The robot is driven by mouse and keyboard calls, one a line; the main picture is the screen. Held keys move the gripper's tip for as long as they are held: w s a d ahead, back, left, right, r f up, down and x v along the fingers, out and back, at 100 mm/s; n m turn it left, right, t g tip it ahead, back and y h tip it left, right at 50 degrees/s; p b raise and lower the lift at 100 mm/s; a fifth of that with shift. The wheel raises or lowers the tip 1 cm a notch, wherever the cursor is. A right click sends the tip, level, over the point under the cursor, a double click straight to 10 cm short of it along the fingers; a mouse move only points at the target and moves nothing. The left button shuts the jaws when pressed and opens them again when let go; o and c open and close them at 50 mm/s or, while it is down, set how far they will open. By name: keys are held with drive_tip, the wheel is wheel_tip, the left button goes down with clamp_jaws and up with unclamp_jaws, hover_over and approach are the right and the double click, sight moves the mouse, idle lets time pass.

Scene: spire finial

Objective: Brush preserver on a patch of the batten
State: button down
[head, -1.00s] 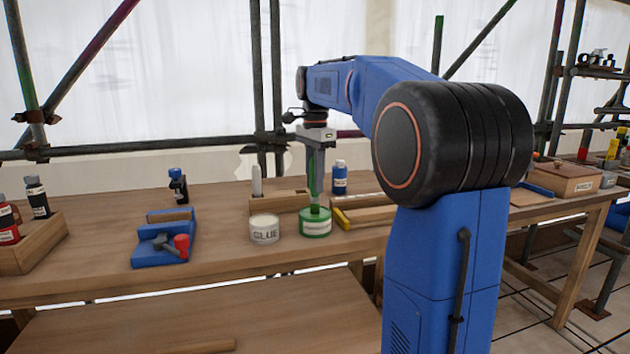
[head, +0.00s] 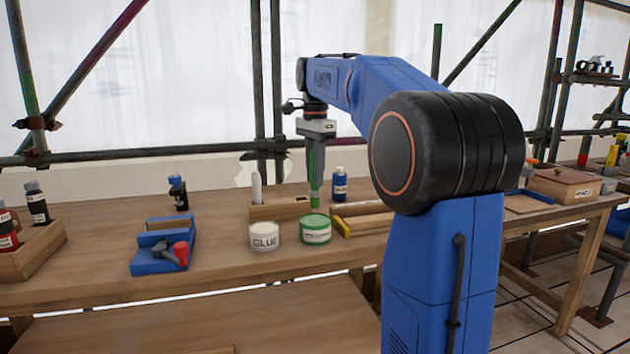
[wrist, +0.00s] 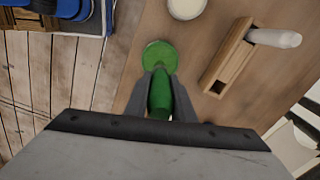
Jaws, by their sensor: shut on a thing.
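My gripper (head: 316,185) is shut on a green brush (head: 315,200), which points down above the bench. The brush's lower end is just above and behind the rim of the green-banded preserver tin (head: 316,234). In the wrist view, the brush (wrist: 160,95) lies between the fingers, and the green top of the tin (wrist: 160,57) shows just beyond it. A pale timber length (head: 368,222) with a yellow end lies right of the tin. It may be the batten; I cannot tell, and my arm hides its right part.
A white glue tin (head: 264,238) stands left of the preserver tin. A wooden holder (head: 275,211) and a blue bottle (head: 340,184) stand behind. A blue fixture (head: 160,258) and a wooden bottle box (head: 30,252) are further left. Bare bench (head: 215,245) lies between fixture and glue.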

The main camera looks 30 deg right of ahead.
drive_tip(key=shift+r, duration=1.5)
